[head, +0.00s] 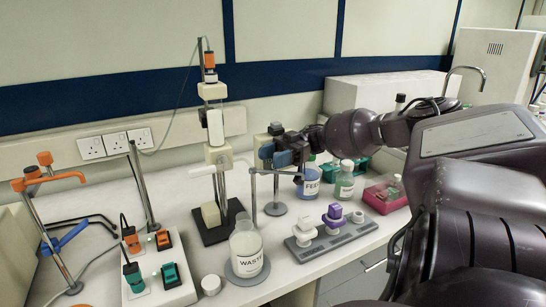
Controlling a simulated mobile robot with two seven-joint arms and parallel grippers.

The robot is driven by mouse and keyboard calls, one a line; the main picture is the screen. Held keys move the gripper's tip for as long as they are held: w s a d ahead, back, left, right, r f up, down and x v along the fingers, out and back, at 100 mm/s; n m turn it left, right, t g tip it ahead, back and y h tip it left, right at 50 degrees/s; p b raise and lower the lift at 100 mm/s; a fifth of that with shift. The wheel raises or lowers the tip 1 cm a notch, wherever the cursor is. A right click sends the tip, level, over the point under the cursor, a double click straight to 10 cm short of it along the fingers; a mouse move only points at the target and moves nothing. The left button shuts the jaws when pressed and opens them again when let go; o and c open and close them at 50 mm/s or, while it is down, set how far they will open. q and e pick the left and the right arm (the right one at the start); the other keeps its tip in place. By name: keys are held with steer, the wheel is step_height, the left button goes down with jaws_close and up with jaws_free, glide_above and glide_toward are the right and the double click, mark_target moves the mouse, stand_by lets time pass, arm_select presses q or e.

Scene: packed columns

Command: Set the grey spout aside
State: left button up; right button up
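The grey spout (278,171) is a thin horizontal bar with bent-down ends, on a slim post above a round grey base (275,208). It stands between the cream column stand (217,157) and the FEED beaker (309,184). My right arm reaches in from the right. My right gripper (275,155) is at the top of the spout's post, just above the bar. Its blue-grey fingers overlap the post top in this view, so whether they grip it is unclear. My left gripper is out of view.
A WASTE bottle (246,252) stands on a grey disc in front. A grey rack (330,238) holds white and purple pieces. A green-filled bottle (344,182) and a pink tray (385,197) are to the right. A switch box (155,272) and orange-clamped stand (45,215) are left.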

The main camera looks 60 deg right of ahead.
steer(key=shift+d, duration=0.1)
steer(key=b+v, duration=0.1)
steer(key=v, duration=0.9)
steer(key=shift+s+d+b, duration=0.15)
steer(key=shift+d+b, duration=0.15)
steer(key=shift+b, duration=0.05)
